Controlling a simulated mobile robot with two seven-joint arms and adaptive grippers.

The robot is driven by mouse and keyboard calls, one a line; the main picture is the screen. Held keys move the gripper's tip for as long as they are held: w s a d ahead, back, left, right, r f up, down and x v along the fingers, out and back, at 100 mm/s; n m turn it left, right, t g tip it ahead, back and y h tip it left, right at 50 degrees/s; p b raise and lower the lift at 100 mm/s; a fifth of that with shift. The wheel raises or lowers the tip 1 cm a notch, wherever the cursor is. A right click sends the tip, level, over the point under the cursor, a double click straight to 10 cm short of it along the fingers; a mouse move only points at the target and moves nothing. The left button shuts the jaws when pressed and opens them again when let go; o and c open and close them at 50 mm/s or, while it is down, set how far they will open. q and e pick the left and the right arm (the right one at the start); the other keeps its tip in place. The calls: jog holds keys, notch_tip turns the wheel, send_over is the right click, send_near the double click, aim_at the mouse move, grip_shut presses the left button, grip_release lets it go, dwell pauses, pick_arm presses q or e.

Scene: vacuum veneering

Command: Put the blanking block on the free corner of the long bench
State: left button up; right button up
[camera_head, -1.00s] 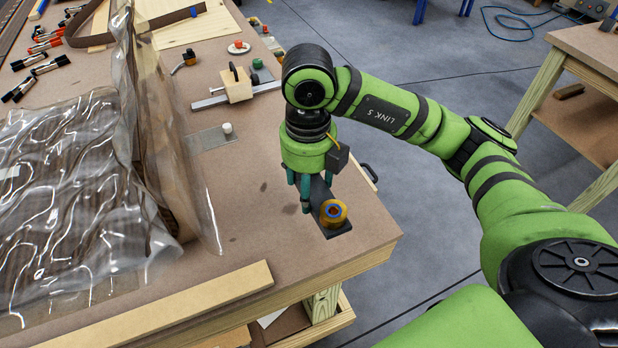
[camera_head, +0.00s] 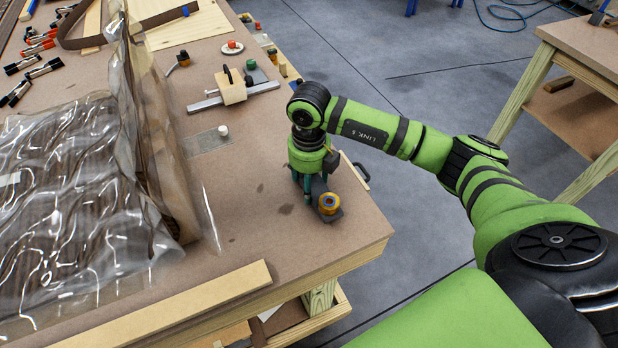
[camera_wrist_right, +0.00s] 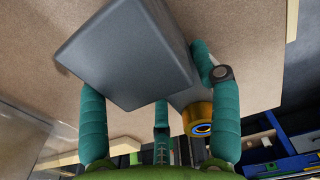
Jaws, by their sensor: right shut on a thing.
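The blanking block, a dark grey block (camera_wrist_right: 125,50), is between the teal fingers of my right gripper (camera_wrist_right: 160,90). In the head view my right gripper (camera_head: 309,190) points down over the long bench (camera_head: 330,240), near its right corner, and is shut on the block, which shows as a dark shape (camera_head: 319,186). An orange ring with a blue centre (camera_head: 329,203) is beside the fingers on a dark flat piece; it also shows in the wrist view (camera_wrist_right: 198,117). I cannot tell whether the block touches the bench. My left gripper is not in view.
A clear crumpled vacuum bag (camera_head: 80,200) covers the bench's left part. A wooden strip (camera_head: 165,308) lies along the front edge. A clamp with a wooden block (camera_head: 231,88) and a metal plate (camera_head: 207,140) lie farther back.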

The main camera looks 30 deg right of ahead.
jog(key=shift+f, duration=0.15)
jog(key=o, duration=1.7)
jog(key=shift+r, duration=0.5)
notch_tip(320, 180, up, 11)
jog(key=b, duration=0.3)
jog(key=shift+r, duration=0.2)
